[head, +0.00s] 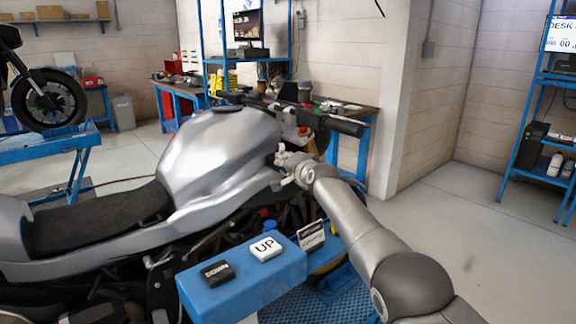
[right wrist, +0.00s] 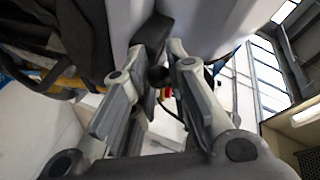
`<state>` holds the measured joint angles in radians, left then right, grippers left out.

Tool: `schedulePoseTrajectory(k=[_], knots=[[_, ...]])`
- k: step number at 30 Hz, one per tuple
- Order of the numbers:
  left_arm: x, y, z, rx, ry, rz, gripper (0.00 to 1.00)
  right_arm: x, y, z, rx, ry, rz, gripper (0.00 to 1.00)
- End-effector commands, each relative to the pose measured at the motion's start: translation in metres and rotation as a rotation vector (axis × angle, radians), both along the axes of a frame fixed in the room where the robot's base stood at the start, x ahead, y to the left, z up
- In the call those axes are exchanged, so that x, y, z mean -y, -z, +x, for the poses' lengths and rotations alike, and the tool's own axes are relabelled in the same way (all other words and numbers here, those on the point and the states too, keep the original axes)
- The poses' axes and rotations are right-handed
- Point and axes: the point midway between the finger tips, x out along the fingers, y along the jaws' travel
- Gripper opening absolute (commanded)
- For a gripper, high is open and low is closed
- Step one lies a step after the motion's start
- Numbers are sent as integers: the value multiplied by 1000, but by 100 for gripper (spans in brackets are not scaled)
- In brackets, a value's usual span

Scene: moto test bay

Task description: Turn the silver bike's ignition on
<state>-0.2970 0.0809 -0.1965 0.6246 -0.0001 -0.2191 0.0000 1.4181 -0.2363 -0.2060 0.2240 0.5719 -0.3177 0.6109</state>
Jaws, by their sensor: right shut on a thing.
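The silver bike (head: 215,150) stands side-on in the head view, its tank in the middle and its handlebar (head: 345,126) at the right. My right gripper (head: 283,158) is at the bike's steering head, just beside the front of the tank and below the handlebar. In the right wrist view its two fingers (right wrist: 163,60) are close together around a small dark knob (right wrist: 158,76), which looks like the ignition. The fingers hide part of it, and I cannot tell which way it is turned. My left gripper is not in view.
A blue control box with a black DOWN button (head: 217,271) and a white UP button (head: 266,248) is in front of the bike, left of my right arm. A workbench (head: 345,110) and wall corner (head: 395,100) stand behind. The floor at right (head: 450,210) is clear.

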Motion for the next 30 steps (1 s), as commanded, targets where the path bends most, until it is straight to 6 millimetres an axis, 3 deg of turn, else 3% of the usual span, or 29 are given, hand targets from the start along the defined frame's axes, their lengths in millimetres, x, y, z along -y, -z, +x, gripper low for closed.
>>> schedulePoseTrajectory(k=[1, 6, 25, 26, 30], knots=[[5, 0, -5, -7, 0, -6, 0, 3, -15, 2, 28, 7, 7, 0], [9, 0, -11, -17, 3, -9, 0, 3, -15, 2, 28, 7, 7, 0], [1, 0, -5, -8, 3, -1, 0, 2, -15, 2, 28, 7, 7, 0], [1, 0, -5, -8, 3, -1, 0, 2, -15, 2, 28, 7, 7, 17], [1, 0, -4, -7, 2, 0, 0, 2, -14, 2, 26, 5, 8, 35]])
